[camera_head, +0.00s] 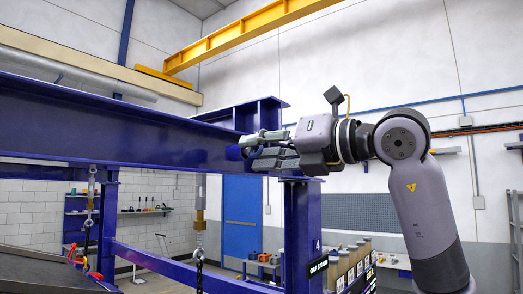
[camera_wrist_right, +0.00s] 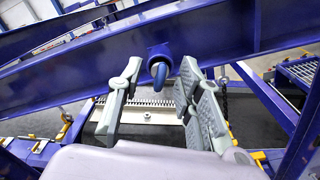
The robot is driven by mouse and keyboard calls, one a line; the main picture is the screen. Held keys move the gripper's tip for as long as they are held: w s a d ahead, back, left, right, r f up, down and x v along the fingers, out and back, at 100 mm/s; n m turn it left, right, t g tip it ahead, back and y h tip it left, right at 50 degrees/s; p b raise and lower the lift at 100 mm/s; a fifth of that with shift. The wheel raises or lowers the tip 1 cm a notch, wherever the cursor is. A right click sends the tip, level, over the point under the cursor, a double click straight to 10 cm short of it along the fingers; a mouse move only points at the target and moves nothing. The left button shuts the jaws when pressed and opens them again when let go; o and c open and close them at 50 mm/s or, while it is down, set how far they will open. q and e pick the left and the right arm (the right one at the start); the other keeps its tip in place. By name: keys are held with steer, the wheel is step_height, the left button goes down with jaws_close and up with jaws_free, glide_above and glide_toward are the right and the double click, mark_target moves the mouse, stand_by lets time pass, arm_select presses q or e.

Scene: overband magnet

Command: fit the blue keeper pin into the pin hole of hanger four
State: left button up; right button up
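My right gripper (camera_head: 262,148) reaches in from the right beside the end of a large blue beam (camera_head: 110,125). Its fingers are spread apart in the right wrist view (camera_wrist_right: 160,72). Between and beyond the fingertips is a rounded blue part (camera_wrist_right: 158,70) at a dark blue mount on the beam, with gaps to both fingers. It looks like the blue keeper pin, but I cannot tell how deep it sits; the hole is not clearly visible. In the head view a blue rounded part (camera_head: 234,153) shows just left of the fingertips. My left gripper is not in view.
A blue post (camera_head: 301,230) marked 4 stands below the gripper. A brass-coloured hanger rod (camera_head: 200,205) with spring and chain hangs left of it, and another (camera_head: 90,200) hangs farther left. A blue door (camera_head: 242,215) and shelves are behind.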

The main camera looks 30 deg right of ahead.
steer(key=shift+s+d, duration=0.1)
steer(key=shift+s, duration=0.05)
steer(key=v, duration=1.1)
steer(key=shift+s, duration=0.4)
steer(key=shift+d+r, duration=0.1)
steer(key=shift+d, duration=0.05)
steer(key=o, duration=1.4)
steer(key=v, duration=0.9)
steer(key=shift+r, duration=0.1)
